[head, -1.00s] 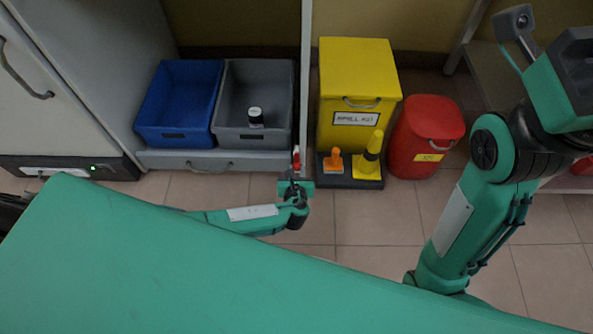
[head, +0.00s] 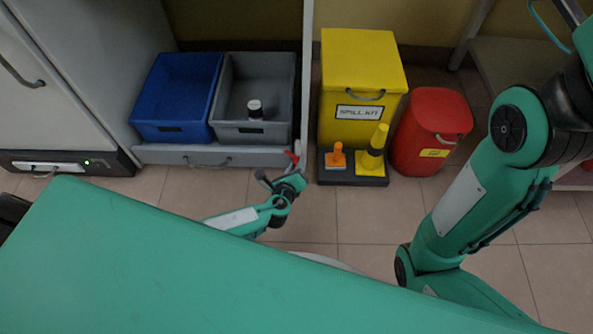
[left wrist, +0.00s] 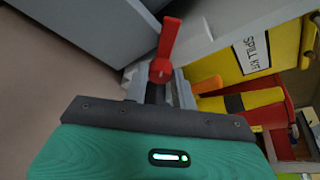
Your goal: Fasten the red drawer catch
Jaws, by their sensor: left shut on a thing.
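The red drawer catch (head: 292,157) is at the right end of the grey drawer (head: 180,154), by the foot of a grey upright. In the left wrist view the catch (left wrist: 167,42) is a flat red lever rising from a round pivot, leaning slightly right. My left gripper (head: 291,172) is shut on the lower part of the catch; its jaws (left wrist: 160,84) show at the pivot end, and they hide what lies below. The drawer looks closed beneath the bins. My right arm comes in at the right, its gripper outside the picture.
A blue bin (head: 176,95) and a grey bin (head: 229,130) with a small bottle (head: 255,109) stand above the drawer. Right of the upright are a yellow spill kit box (head: 361,75), a red bin (head: 425,135) and a tray (head: 350,181).

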